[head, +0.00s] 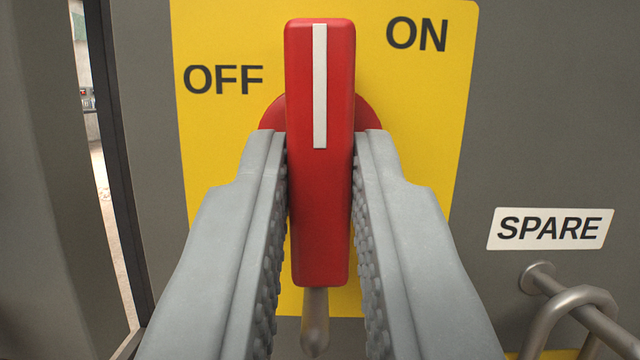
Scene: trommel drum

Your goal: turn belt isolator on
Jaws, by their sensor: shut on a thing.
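The belt isolator's red handle (320,90) stands upright in the middle of the head view, with a white stripe down its upper part. It is mounted on a yellow plate (225,130) marked OFF at upper left and ON at upper right. The stripe points straight up, between the two words. My gripper (320,165) is shut on the red handle, one grey finger on each side of it. A red round base shows partly behind the handle.
A small metal peg (315,325) shows below the red handle. The grey panel (550,110) is bare at upper right. A dark edge and gap run down the left.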

